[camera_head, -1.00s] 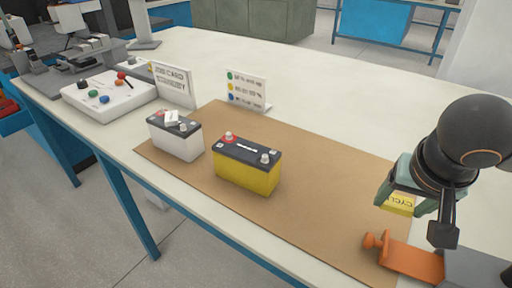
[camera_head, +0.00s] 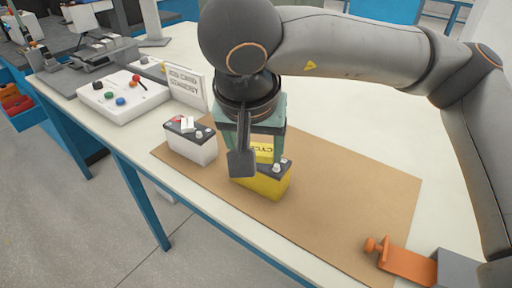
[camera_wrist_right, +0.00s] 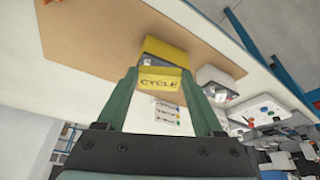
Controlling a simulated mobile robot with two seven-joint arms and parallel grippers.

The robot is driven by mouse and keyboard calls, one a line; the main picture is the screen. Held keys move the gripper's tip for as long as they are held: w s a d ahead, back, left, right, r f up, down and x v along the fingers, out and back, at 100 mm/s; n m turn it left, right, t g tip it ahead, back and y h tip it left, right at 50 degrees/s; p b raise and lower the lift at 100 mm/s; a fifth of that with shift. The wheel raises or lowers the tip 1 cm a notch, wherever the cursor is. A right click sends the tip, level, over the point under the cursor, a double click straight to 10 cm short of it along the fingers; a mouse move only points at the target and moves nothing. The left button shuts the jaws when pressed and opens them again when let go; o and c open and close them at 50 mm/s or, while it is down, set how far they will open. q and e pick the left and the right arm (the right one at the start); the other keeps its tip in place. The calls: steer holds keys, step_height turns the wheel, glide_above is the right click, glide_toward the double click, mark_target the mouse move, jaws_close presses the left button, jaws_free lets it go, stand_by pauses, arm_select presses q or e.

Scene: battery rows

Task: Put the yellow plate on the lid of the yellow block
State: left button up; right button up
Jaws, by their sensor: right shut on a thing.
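The yellow plate (camera_head: 264,151), marked "CYCLE", is held between the fingers of my right gripper (camera_head: 258,148). In the right wrist view the plate (camera_wrist_right: 160,84) sits between the two green fingertips, its lettering facing the camera. The yellow block (camera_head: 266,186), a battery with a dark lid and terminals, stands upright on the brown mat. My right gripper hangs over it and hides much of its lid and left side. The block (camera_wrist_right: 166,54) shows just beyond the plate in the wrist view. I cannot tell whether plate and lid touch. My left gripper is not in view.
A white battery (camera_head: 193,146) with a small white plate on its lid stands left of the yellow block. A lettered sign (camera_head: 186,88) and a white box with coloured knobs (camera_head: 122,97) are behind it. An orange-handled item (camera_head: 405,262) lies at front right. The mat's right part (camera_head: 365,195) is clear.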

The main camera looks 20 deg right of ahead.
steer(key=w+d+f, duration=0.1)
steer(key=w+f, duration=0.1)
steer(key=w, duration=0.2)
steer(key=w+d+f, duration=0.1)
steer(key=w+f, duration=0.2)
steer(key=w+d+f, duration=0.2)
steer(key=w+f, duration=0.1)
steer(key=w, duration=0.1)
steer(key=shift+w+f, duration=0.2)
steer(key=shift+w, duration=0.15)
steer(key=shift+w+f, duration=0.3)
steer(key=shift+f, duration=0.05)
steer(key=shift+s+p+x, duration=0.2)
steer(key=shift+x, duration=0.7)
steer(key=shift+s+p+x, duration=0.15)
steer(key=shift+x, duration=0.8)
steer(key=shift+a+f, duration=0.15)
steer(key=shift+f, duration=0.05)
steer(key=shift+f, duration=0.2)
steer(key=o, duration=1.3)
steer(key=shift+r, duration=0.1)
